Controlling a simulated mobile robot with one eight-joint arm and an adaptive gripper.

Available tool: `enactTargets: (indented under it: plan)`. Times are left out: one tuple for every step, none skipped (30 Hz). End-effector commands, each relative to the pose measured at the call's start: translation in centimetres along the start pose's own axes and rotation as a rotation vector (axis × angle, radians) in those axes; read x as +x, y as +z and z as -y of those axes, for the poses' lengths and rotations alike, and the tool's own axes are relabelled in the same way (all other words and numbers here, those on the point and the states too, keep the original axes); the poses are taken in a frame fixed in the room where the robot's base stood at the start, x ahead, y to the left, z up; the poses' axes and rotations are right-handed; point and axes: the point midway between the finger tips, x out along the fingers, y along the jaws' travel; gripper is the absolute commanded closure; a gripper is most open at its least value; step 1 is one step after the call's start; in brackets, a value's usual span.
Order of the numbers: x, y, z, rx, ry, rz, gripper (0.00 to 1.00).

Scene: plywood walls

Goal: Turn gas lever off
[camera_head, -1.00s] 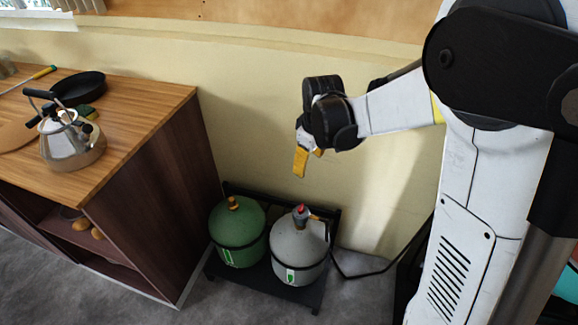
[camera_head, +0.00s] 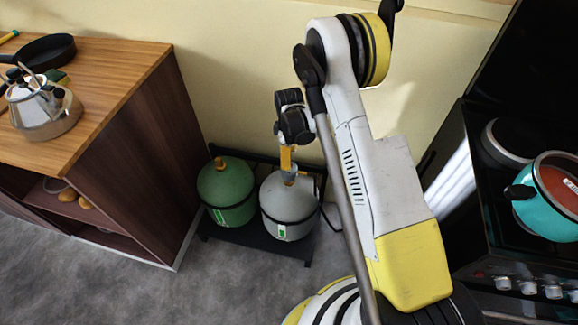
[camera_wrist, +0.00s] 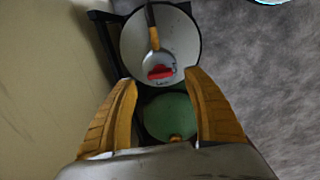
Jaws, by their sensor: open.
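The grey gas bottle (camera_head: 287,205) stands on a low black stand beside the counter. Its red lever (camera_wrist: 160,72) sits on top of the valve in the wrist view, with a hose running off it. In the head view the lever is hidden behind my gripper (camera_head: 287,165), which hangs just above the bottle's top. In the wrist view my gripper (camera_wrist: 162,105) has its two yellow fingers apart with nothing between them, and the lever lies ahead of the fingertips. The green gas bottle (camera_head: 227,190) stands to the left and also shows in the wrist view (camera_wrist: 168,112).
A wooden counter (camera_head: 120,75) with a kettle (camera_head: 42,105) and black pan (camera_head: 45,50) stands left. A black stove (camera_head: 480,215) with a turquoise pot (camera_head: 545,210) stands right. The wall is close behind the bottles. Grey floor (camera_head: 230,280) lies open in front.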

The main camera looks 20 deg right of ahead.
Motion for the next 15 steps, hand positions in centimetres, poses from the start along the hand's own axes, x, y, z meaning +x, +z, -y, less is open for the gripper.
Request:
enactTargets:
  plan:
    - [1.3,0.0,0.0,0.0,0.0,0.0,0.41]
    - [1.8,0.0,0.0,0.0,0.0,0.0,0.41]
    - [2.3,0.0,0.0,0.0,0.0,0.0,0.41]
    - [2.6,0.0,0.0,0.0,0.0,0.0,0.41]
    - [2.9,0.0,0.0,0.001,0.0,0.0,0.41]
    - [3.2,0.0,0.0,0.001,0.0,0.0,0.41]
    - [3.4,0.0,0.0,0.001,0.0,0.0,0.41]
    - [3.5,0.0,0.0,0.001,0.0,0.0,0.41]
    - [3.7,0.0,0.0,0.001,0.0,0.0,0.41]
    - [3.7,0.0,0.0,0.001,0.0,0.0,0.41]
    - [3.8,0.0,0.0,0.001,0.0,0.0,0.41]
    - [3.8,0.0,0.0,0.001,0.0,0.0,0.41]
    - [3.7,0.0,0.0,0.001,0.0,0.0,0.41]
    - [3.7,0.0,0.0,0.001,0.0,0.0,0.41]
    - [3.7,0.0,0.0,0.001,0.0,0.0,0.41]
